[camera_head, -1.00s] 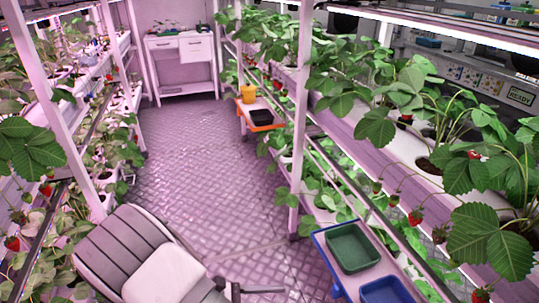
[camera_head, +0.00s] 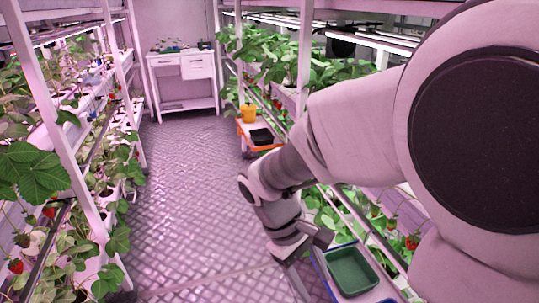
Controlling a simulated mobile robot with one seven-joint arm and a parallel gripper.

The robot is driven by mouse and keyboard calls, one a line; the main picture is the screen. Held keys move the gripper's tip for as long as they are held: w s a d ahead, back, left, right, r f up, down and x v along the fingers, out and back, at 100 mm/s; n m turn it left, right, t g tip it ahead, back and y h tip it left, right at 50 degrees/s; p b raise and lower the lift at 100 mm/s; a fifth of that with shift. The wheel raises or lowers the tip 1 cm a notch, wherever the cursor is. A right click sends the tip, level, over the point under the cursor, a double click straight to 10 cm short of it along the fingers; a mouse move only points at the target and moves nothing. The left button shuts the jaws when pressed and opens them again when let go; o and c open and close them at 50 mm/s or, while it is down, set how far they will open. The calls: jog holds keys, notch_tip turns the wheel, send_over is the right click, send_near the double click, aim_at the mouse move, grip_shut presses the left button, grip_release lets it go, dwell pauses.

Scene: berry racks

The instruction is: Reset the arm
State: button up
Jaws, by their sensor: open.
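My arm comes in large at the right of the head view and reaches left and down across the right rack. My gripper (camera_head: 305,262) is at its end, pointing down near the bottom edge, just left of the green tray. Its jaws are open, and I see nothing held in them. The lower part of the gripper is partly cut off by the frame edge.
A green tray (camera_head: 351,271) stands on a blue-edged cart (camera_head: 326,262) at bottom right. An orange cart (camera_head: 245,134) holds a yellow pot (camera_head: 248,112) and a black tray (camera_head: 262,137). Berry racks line both sides. The aisle floor (camera_head: 185,190) is clear to the white cabinet (camera_head: 184,88).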

jog(key=s+d+r+m+t+y+p, duration=0.1)
jog(key=s+d+r+m+t+y, duration=0.1)
jog(key=r, duration=0.5)
jog(key=s+d+r+m+t+y+p, duration=0.1)
jog(key=s+d+r+m+t+y, duration=0.1)
jog(key=r, duration=0.6)
jog(key=shift+s+d+r+m+t+y+p, duration=0.15)
jog(key=shift+s+d+m+t+y+p, duration=0.2)
jog(key=shift+s+d+m+t, duration=1.05)
